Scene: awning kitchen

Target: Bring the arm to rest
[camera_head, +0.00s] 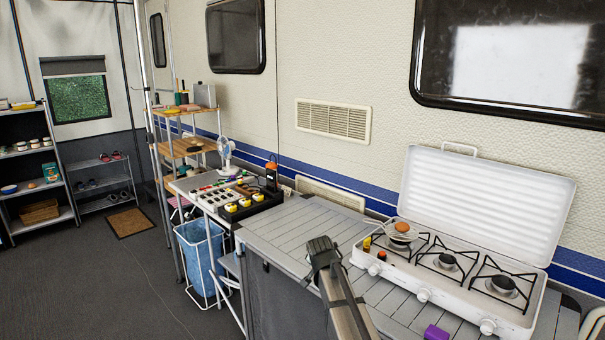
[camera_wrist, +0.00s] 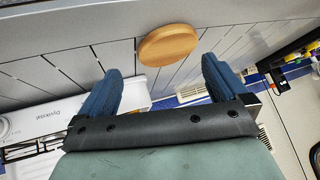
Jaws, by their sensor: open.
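My gripper (camera_wrist: 160,66) shows in the wrist view with its two blue fingers spread wide apart and nothing gripped. A round wooden disc (camera_wrist: 168,42) appears beyond and between the fingertips, against the grey slatted counter; I cannot tell its exact distance. In the head view, the end of my arm (camera_head: 322,252) hangs over the slatted counter (camera_head: 300,225), left of the white camping stove (camera_head: 425,285). The fingers cannot be made out clearly there.
The stove's lid (camera_head: 480,205) stands open, with a brownish round item (camera_head: 402,227) at its left burner. A purple block (camera_head: 436,332) lies on the front counter. A black tray of yellow-topped items (camera_head: 245,205), a fan (camera_head: 226,150) and a blue bin (camera_head: 200,260) are to the left.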

